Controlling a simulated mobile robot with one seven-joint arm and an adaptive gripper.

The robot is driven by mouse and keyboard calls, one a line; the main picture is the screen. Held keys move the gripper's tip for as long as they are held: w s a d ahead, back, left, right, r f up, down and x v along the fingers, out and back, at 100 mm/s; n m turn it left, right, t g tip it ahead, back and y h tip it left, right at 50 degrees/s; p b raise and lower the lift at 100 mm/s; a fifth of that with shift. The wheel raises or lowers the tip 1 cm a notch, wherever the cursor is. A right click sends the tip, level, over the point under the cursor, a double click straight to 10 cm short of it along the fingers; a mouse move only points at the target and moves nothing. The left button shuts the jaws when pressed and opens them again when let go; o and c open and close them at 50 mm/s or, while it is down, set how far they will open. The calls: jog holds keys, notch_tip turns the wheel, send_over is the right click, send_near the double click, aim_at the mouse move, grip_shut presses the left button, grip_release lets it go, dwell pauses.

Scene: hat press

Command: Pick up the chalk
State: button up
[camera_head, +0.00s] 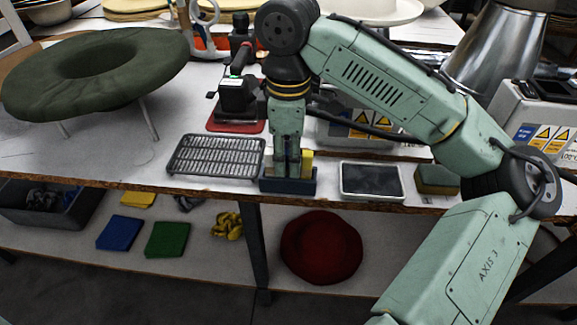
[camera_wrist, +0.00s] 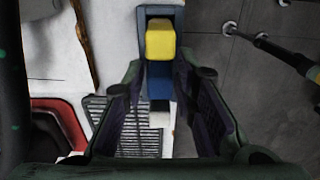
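A small whitish piece (camera_wrist: 160,117), which looks like the chalk, shows between my fingers in the wrist view. In the head view my gripper (camera_head: 287,165) points down at the small dark blue holder (camera_head: 290,187) at the table's front edge.
A dark wire rack (camera_head: 216,156) lies just left of the holder, and a grey-framed flat tray (camera_head: 371,181) lies to its right. A green hat (camera_head: 150,75) stands at the left. Behind are a black device on a red base (camera_head: 236,126) and grey boxes with warning labels.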

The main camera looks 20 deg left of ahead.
grip_shut()
jog(key=shift+r, duration=0.5)
notch_tip(320, 180, up, 2)
jog(key=shift+r, duration=0.2)
jog(key=s+d+b, duration=0.1)
jog(key=s+d, duration=0.2)
jog(key=s, duration=0.4)
jog(key=s+d+r+b, duration=0.1)
jog(key=s+d, duration=0.2)
jog(key=s, duration=0.4)
jog(key=shift+s+d+r, duration=0.25)
jog(key=shift+d+r, duration=0.05)
jog(key=shift+d, duration=0.1)
